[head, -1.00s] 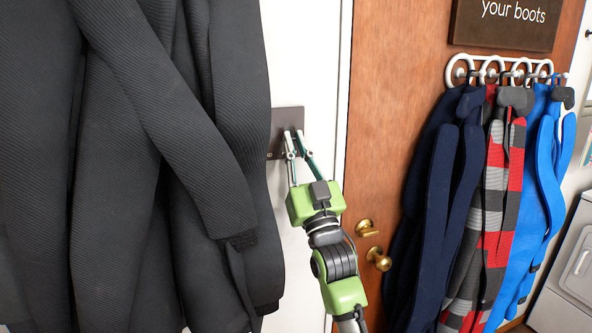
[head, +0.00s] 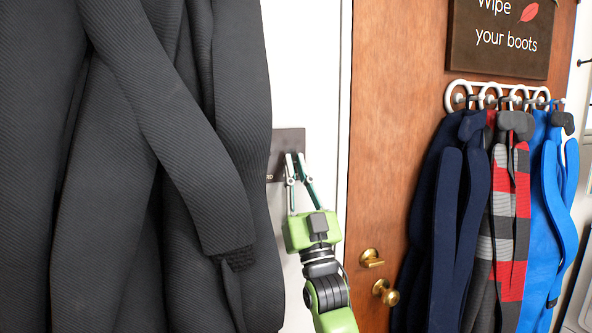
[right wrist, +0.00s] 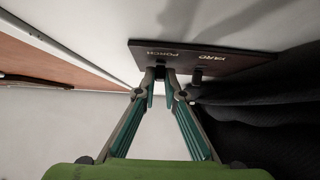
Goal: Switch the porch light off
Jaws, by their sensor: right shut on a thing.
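A dark switch plate (head: 287,139) is on the white wall, partly covered at left by a hanging black coat. In the right wrist view the plate (right wrist: 225,60) shows upside down with the labels PORCH and YARD. The porch switch (right wrist: 159,72) is a small dark lever under its label, between my fingertips. The yard switch (right wrist: 197,75) stands free beside it. My right gripper (head: 296,158) is at the plate, its fingers shut on the porch switch; it also shows in the right wrist view (right wrist: 160,82). The lever's exact tilt is unclear. My left gripper is out of view.
The large black coat (head: 130,170) hangs close to the left of my right gripper. A wooden door (head: 385,130) with brass handles (head: 372,258) is to the right. A hook rail (head: 500,90) holds several coats and scarves there.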

